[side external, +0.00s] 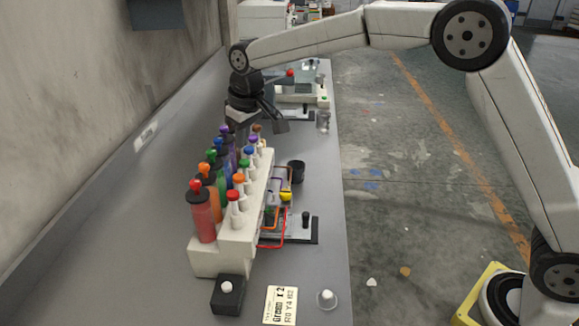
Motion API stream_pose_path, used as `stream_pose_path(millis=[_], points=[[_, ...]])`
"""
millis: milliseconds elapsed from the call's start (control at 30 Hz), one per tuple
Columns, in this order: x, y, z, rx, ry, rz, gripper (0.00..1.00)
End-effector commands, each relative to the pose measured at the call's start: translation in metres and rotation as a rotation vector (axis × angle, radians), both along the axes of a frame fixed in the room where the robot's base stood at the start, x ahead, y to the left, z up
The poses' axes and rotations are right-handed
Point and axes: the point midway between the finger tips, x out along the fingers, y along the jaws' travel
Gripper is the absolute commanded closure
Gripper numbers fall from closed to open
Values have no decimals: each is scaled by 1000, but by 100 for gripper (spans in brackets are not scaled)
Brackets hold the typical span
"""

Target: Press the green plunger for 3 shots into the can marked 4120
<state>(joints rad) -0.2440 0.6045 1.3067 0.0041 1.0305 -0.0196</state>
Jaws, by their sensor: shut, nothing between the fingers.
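A cream dispenser rack (217,258) stands on the grey bench, with coloured bottles and a row of coloured-capped plungers. The green plunger (244,164) is in the plunger row between the orange and blue ones and stands up. A green-capped bottle (211,155) is behind it. My gripper (243,117) is shut and empty at the rack's far end, apart from the green plunger; its tips are partly hard to make out. A dark can (296,170) stands right of the rack. I can read no 4120 on any can.
A card (281,305) at the front appears to read "Green x 2". A black box with a white knob (227,287) and a small clear dish (327,299) flank it. Coloured wire loops (271,241) stick out of the rack's right side. The wall bounds the left.

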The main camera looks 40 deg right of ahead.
Motion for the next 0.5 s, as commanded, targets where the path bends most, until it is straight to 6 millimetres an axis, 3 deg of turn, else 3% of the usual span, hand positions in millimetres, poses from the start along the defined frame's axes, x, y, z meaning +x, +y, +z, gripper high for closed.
stream_pose_path(millis=[500], points=[[0,0,33,0,0,0,100]])
